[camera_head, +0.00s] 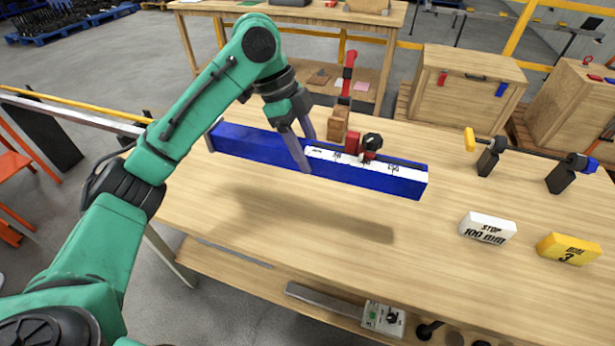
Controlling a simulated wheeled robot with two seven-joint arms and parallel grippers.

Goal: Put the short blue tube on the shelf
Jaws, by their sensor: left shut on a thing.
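A blue square tube (255,145) runs from left of centre to the right across the table. My left gripper (302,155) is shut on it near its middle, one finger down its near side. A long shadow on the table in front suggests that the tube is held above the top. A white marked strip (375,160) shows along the upper side of its right half; I cannot tell if it is fixed to the tube. The lower shelf (265,284) shows under the table's front edge. My right gripper is not in view.
A red piece with a black knob (371,141) and a wooden block (338,124) stand close behind the tube. A white STOP 100 mm block (487,229) and a yellow block (568,249) lie right. A control box (383,318) sits low in front. The table's front middle is clear.

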